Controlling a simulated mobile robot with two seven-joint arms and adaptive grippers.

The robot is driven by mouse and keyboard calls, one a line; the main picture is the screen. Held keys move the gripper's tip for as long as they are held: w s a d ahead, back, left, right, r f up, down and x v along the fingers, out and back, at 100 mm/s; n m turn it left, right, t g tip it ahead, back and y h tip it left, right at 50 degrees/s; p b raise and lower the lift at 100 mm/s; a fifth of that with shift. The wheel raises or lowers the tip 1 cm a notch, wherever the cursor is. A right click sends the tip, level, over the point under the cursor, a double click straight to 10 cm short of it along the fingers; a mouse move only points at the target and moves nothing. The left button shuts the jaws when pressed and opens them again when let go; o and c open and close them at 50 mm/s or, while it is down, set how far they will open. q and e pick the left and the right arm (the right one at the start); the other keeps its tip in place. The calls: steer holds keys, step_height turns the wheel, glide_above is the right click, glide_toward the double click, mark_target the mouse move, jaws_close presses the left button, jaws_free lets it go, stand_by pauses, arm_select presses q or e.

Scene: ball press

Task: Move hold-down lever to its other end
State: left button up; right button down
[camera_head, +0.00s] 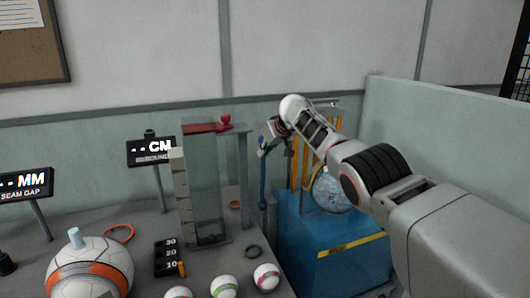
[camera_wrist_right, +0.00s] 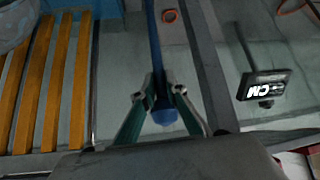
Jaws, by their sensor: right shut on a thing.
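The hold-down lever, a blue rod (camera_head: 262,187), stands nearly upright at the left side of the blue press (camera_head: 315,235). In the right wrist view the lever (camera_wrist_right: 154,45) runs down to a rounded blue knob (camera_wrist_right: 165,116). My right gripper (camera_head: 268,140) is at the lever's upper end, shut on it. In the right wrist view its two fingers (camera_wrist_right: 157,93) lie on either side of the rod just by the knob. The gripper partly hides the lever's top in the head view. My left gripper is not in view.
A pale ball (camera_head: 331,190) sits in the press among yellow bars (camera_head: 295,165). A clear drop stand (camera_head: 212,190) with a red top is left of the lever. Several balls and a CM display (camera_head: 151,149) are on the grey table. A low wall (camera_head: 440,130) stands right.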

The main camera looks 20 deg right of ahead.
steer(key=shift+w+r, duration=0.15)
steer(key=shift+r, duration=0.25)
steer(key=c, duration=2)
jaws_free()
steer(key=shift+w, duration=0.1)
steer(key=shift+c, duration=0.2)
steer(key=shift+w+a+f, duration=0.1)
steer(key=shift+w+f, duration=0.1)
steer(key=shift+f, duration=0.1)
steer(key=shift+s, duration=0.1)
steer(key=shift+s+r, duration=0.1)
steer(key=shift+s, duration=0.05)
